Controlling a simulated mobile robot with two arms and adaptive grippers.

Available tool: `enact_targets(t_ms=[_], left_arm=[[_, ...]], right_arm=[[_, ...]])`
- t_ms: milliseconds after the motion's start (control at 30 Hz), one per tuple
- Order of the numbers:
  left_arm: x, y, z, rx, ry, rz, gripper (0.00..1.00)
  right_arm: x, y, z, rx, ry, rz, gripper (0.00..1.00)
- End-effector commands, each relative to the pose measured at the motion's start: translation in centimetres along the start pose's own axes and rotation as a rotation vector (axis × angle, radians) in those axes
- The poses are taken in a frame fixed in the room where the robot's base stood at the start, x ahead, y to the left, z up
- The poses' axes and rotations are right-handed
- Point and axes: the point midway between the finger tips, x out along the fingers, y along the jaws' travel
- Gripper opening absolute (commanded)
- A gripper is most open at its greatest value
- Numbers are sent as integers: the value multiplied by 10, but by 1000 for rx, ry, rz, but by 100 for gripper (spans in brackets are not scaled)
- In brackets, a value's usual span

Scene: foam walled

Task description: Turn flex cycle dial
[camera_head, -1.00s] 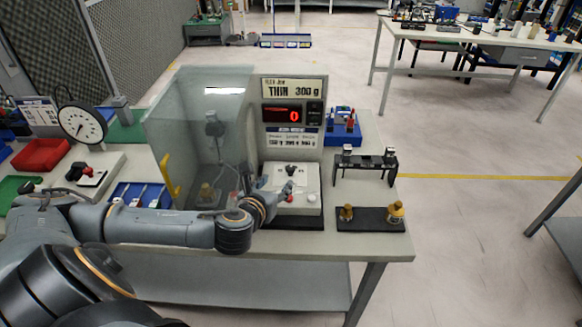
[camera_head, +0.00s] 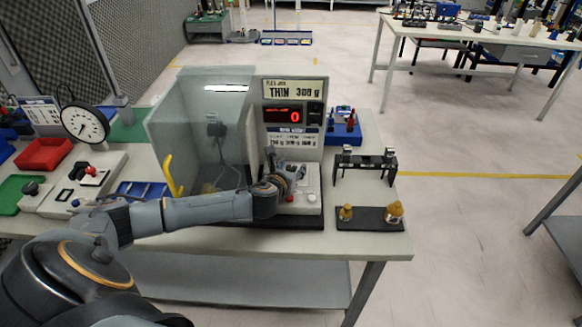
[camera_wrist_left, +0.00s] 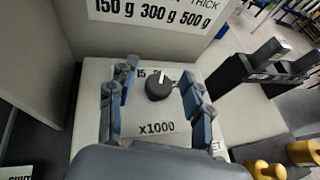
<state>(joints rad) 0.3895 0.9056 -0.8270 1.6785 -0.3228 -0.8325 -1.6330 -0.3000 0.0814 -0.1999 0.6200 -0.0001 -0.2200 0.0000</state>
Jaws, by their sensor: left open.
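The flex cycle dial is a round black knob (camera_wrist_left: 159,87) with a white pointer line, set on the pale panel (camera_wrist_left: 142,112) marked x1000, with a partly covered 15 beside it. In the left wrist view my left gripper (camera_wrist_left: 150,90) is open, with one blue-padded finger on each side of the knob and gaps between. In the head view my left gripper (camera_head: 285,173) is over the control box (camera_head: 309,211) in front of the flex jig display (camera_head: 283,115), and mostly hides the dial. My right gripper is not in view.
A clear-walled enclosure (camera_head: 190,122) stands left of the display. A red button (camera_head: 290,198) and a white button (camera_head: 311,197) sit on the box front. A black stand (camera_head: 364,164) and a black tray with brass weights (camera_head: 369,222) are to the right.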

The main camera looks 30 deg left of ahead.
Motion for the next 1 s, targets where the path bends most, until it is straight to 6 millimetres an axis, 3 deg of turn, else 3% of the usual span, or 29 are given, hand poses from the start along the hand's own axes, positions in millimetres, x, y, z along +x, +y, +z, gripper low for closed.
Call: enact_targets(t_ms=[167,433,767,1000], left_arm=[[0,0,0,0,0,0,50],[0,0,0,0,0,0,0],[-1,-1,1,-13,1,27,0],[-2,-2,3,-62,2,142,0]], right_arm=[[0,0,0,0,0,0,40],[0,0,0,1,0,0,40],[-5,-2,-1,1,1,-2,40],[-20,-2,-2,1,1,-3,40]])
